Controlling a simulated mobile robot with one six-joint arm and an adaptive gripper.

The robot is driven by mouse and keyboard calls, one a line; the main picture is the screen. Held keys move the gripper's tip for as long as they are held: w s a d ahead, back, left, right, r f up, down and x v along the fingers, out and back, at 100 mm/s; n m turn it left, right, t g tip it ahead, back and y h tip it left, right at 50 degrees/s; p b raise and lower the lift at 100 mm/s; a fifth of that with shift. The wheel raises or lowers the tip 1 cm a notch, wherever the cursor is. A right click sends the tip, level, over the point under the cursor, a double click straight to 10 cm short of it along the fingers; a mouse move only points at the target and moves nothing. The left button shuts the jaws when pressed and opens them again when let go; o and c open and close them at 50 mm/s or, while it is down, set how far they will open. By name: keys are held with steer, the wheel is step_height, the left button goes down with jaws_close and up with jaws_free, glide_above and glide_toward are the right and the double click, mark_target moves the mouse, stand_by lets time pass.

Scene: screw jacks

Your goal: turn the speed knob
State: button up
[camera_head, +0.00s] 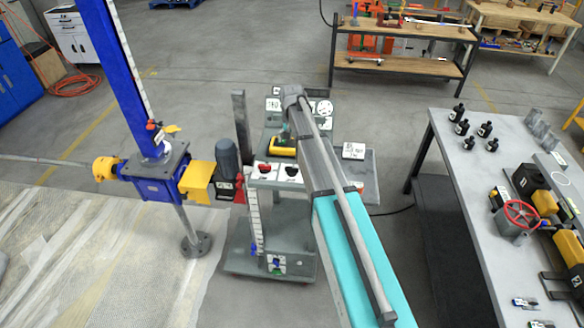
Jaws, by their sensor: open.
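A small cart-like stand (275,258) is in the middle of the head view. On its front top edge are white panels: one with a red part (264,168) and one with a dark part (292,173). Either could be a control, but they are too small to tell which, if any, is the speed knob. My teal and grey arm (365,265) reaches from the lower right up over this stand and covers part of its top. My gripper does not show; the arm's far end is at the back of the stand.
A blue screw jack (155,185) with a yellow housing and grey motor (228,160) stands left of the stand. A grey table (470,185) with a red handwheel (520,214) is at right. A wooden bench (400,65) is behind. Floor between stand and table is mostly open.

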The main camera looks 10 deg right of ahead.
mark_target(292, 170)
steer(key=shift+f, duration=0.2)
step_height(292, 170, down, 13)
steer(key=b, duration=1.3)
steer(key=shift+f+b, duration=0.15)
steer(key=shift+b, duration=0.2)
steer(key=c, duration=1)
